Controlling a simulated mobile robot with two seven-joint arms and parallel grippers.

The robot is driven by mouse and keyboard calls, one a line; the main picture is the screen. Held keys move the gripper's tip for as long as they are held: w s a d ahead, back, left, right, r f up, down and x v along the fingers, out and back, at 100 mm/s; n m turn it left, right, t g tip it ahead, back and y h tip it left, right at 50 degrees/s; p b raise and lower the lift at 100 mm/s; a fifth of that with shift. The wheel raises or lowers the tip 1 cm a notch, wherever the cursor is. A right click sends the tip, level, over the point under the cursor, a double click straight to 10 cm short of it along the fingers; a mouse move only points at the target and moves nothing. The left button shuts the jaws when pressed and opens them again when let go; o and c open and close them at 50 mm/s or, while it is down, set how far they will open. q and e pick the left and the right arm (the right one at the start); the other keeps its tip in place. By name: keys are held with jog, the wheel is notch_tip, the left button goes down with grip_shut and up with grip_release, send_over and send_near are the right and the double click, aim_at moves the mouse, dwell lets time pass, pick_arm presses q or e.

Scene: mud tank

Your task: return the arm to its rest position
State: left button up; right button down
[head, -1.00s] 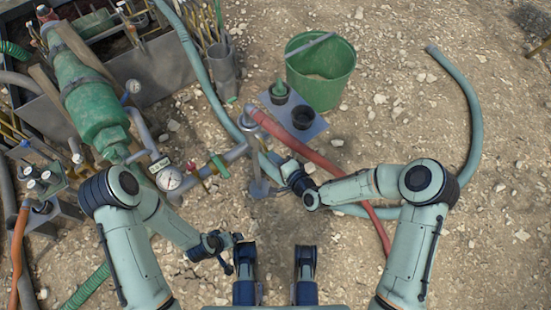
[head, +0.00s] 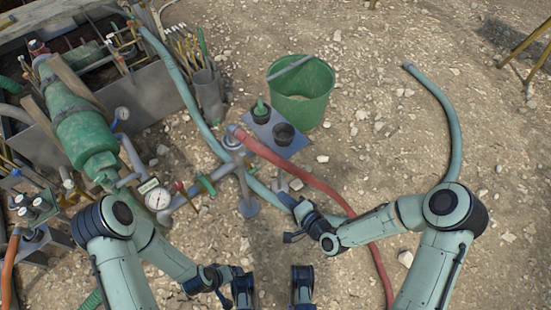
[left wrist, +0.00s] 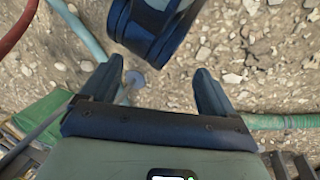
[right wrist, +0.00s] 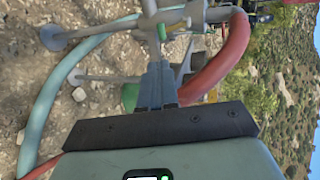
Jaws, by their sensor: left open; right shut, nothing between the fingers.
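My right arm comes in from the right, bent at the elbow. Its gripper (head: 290,238) is near the lower middle of the head view, over the ground beside the pale hose and red hose. In the right wrist view its fingers (right wrist: 157,84) are together and empty, with pipework and hoses beyond. My left arm is folded at the lower left, its gripper (head: 224,298) low and close to my body.
The pipe manifold with a gauge (head: 158,199) and green pump (head: 82,133) stands at left. A pale hose (head: 446,115) curves at right.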

jog(key=s+d+f+n+g+h, duration=0.3)
jog(key=s+d+f+g, duration=0.2)
jog(key=s+f, duration=0.45)
jog(key=s+d+f+n+g+h, duration=0.25)
jog(key=s+d+f+g, duration=0.2)
jog(key=s+f, duration=0.5)
pick_arm(q)
jog(key=s+d+r+g+p, duration=0.1)
jog(key=s+r+p, duration=0.1)
jog(key=r+p, duration=0.6)
jog(key=s+d+r+g+p, duration=0.1)
jog(key=s+r+p, duration=0.1)
jog(key=r+p, duration=0.7)
jog(key=shift+s+d+m+g+h, duration=0.3)
jog(key=shift+s+h, duration=0.1)
pick_arm(e)
jog(key=s+a+r+g, duration=0.1)
jog(key=s+r, duration=0.1)
jog(key=r, duration=0.7)
jog(key=s+a+r+n+g, duration=0.1)
jog(key=s+r+g, duration=0.1)
jog(key=r, duration=0.7)
jog(key=shift+s+a+y, duration=0.25)
jog(key=shift+s+y, duration=0.2)
jog(key=shift+s, duration=0.25)
pick_arm(q)
jog(key=shift+s, duration=0.1)
pick_arm(e)
jog(key=shift+s, duration=0.1)
